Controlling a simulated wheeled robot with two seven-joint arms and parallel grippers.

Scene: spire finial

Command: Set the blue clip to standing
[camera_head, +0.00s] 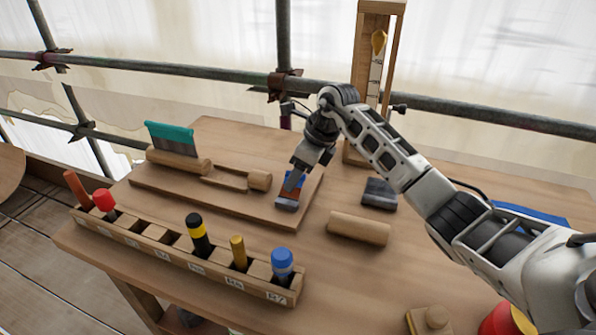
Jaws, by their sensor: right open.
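A small blue piece (286,203), which looks like the blue clip, is at the right end of the wooden board (225,200). An orange-brown part shows against it, and my gripper partly hides it, so I cannot tell whether it lies or stands. My right gripper (293,182) reaches down over it from the upper right. Its jaws are open at the piece; contact cannot be made out. My left gripper is not in view.
A wooden rack (150,250) with several coloured-top tools runs along the front left. A teal-topped scraper (170,138) stands on the left. A wooden cylinder (358,228) and dark block (379,193) lie right of the board. A wooden frame (348,150) stands behind.

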